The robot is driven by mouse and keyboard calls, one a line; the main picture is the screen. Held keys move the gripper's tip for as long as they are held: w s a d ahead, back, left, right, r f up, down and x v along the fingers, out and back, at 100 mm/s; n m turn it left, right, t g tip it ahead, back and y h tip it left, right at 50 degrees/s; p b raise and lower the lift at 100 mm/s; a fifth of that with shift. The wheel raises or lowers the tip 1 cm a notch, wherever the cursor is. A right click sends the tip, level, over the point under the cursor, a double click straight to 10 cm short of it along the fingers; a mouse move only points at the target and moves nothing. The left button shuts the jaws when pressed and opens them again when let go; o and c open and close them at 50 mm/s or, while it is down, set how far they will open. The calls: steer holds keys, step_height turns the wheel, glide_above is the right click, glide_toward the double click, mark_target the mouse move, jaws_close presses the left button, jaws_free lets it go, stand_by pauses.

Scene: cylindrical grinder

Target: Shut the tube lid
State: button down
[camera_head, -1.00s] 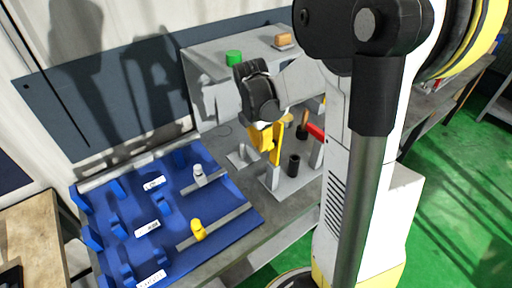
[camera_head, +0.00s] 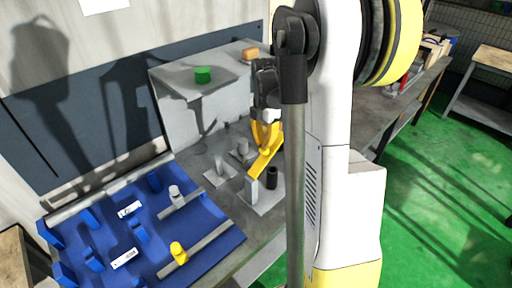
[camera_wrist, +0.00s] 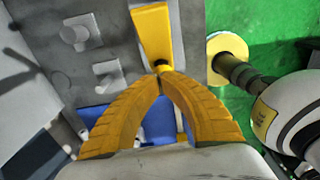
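No tube or lid can be told for certain. A yellow flat bar (camera_wrist: 150,35) lies just beyond my fingertips in the wrist view; in the head view a yellow bar (camera_head: 262,163) slants beside a pale upright post (camera_head: 254,188). My gripper (camera_wrist: 160,78) has yellow curved fingers whose tips meet, with nothing visible between them. In the head view my gripper (camera_head: 266,138) points down above the grey fixture. A small black cylinder (camera_head: 272,178) stands beside the post. My arm column hides what lies right of it.
A blue rack (camera_head: 205,215) with a yellow-topped piece (camera_head: 178,252) and a grey-topped piece (camera_head: 174,192) lies at the left. Small grey brackets (camera_head: 219,172) are near my gripper.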

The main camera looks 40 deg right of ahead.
mark_target(274, 145)
steer(key=d+f+b, duration=0.1)
steer(key=d+f, duration=0.1)
steer(key=shift+d, duration=0.3)
steer(key=shift+w+d+f+b, duration=0.1)
steer(key=shift+d+f+b, duration=0.5)
steer(key=shift+d+f, duration=0.15)
steer(key=shift+d+f+y+b, duration=0.35)
steer(key=shift+f+y, duration=0.25)
steer(key=shift+y, duration=0.2)
